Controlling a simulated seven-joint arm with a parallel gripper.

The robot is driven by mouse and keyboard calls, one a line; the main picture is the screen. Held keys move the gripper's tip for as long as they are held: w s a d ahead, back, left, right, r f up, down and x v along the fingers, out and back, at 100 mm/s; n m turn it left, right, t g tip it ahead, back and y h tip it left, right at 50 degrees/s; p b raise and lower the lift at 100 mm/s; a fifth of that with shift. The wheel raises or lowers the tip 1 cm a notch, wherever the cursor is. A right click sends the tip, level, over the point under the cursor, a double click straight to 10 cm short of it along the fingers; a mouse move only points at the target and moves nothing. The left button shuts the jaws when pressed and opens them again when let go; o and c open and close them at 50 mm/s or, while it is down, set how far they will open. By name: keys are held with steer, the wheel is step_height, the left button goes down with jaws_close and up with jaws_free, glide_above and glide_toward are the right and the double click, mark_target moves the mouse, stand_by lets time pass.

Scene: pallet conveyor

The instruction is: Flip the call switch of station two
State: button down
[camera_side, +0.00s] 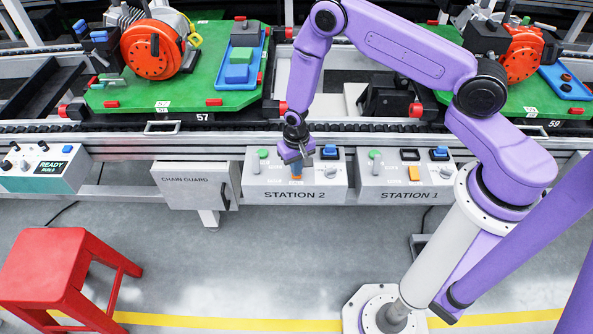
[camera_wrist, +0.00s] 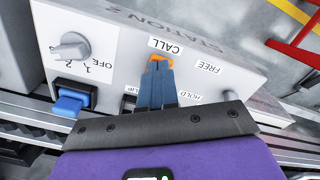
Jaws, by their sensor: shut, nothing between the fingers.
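The station two box (camera_side: 258,183) is a light grey panel on the conveyor's front rail, labelled STATION 2. Its orange call switch (camera_wrist: 160,60) shows in the wrist view beside the CALL label, just past my fingertips. My gripper (camera_side: 297,165) is over the middle of this box, pointing down. In the wrist view my gripper (camera_wrist: 157,74) is shut and empty, its tips at or very close to the switch. The fingers hide part of the switch, so its tilt and any contact cannot be told.
The same box carries a grey rotary knob (camera_wrist: 70,47), a blue button (camera_wrist: 72,98) and a green-topped HOLD/FREE lever (camera_side: 263,155). The station one box (camera_side: 400,185) stands to the right, the chain guard (camera_side: 195,185) to the left. A red stool (camera_side: 55,260) is at lower left.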

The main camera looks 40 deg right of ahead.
steer(key=shift+f, duration=0.3)
steer(key=shift+r, duration=3.5)
